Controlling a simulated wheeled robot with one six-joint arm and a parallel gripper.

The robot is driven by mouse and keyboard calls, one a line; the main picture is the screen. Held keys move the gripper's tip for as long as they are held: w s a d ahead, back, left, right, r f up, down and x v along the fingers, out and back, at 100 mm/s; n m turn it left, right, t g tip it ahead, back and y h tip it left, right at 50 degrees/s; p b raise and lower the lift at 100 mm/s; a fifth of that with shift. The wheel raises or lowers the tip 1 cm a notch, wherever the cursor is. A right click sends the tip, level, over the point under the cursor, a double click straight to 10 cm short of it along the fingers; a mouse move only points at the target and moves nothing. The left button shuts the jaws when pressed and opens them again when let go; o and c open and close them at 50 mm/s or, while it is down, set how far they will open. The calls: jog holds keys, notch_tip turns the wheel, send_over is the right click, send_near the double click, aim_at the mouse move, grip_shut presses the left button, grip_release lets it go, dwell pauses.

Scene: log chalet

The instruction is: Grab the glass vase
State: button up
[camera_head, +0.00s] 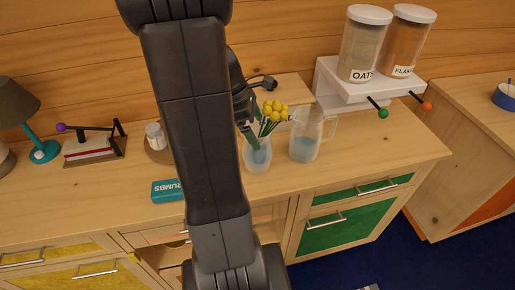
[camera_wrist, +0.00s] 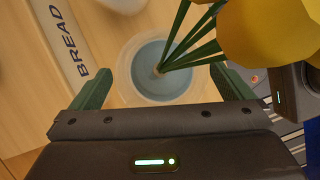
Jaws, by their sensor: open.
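The glass vase (camera_head: 257,160) stands on the wooden counter, clear, with water in it and yellow flowers (camera_head: 273,111) on green stems. My gripper (camera_head: 248,132) is at the vase's upper part, and my arm hides part of the view to its left. In the wrist view, I look down into the vase (camera_wrist: 135,78), with water and stems inside. My open gripper (camera_wrist: 163,88) has one green finger on each side of the vase in the picture. I cannot tell whether either finger touches the glass. A yellow flower covers the upper right of that view.
A glass pitcher (camera_head: 305,140) of water stands close to the vase's right. A teal crumbs box (camera_head: 166,191) lies to the left on the counter (camera_head: 90,210). Oats (camera_head: 362,45) and flakes (camera_head: 408,42) jars stand on a white dispenser behind, right. The front counter strip is clear.

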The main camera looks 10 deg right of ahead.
jog(key=shift+s+d+f, duration=0.15)
jog(key=shift+d+f, duration=0.15)
jog(key=shift+f, duration=0.35)
jog(key=c, duration=1.7)
jog(key=shift+c, duration=1.2)
jog(key=shift+r, duration=0.15)
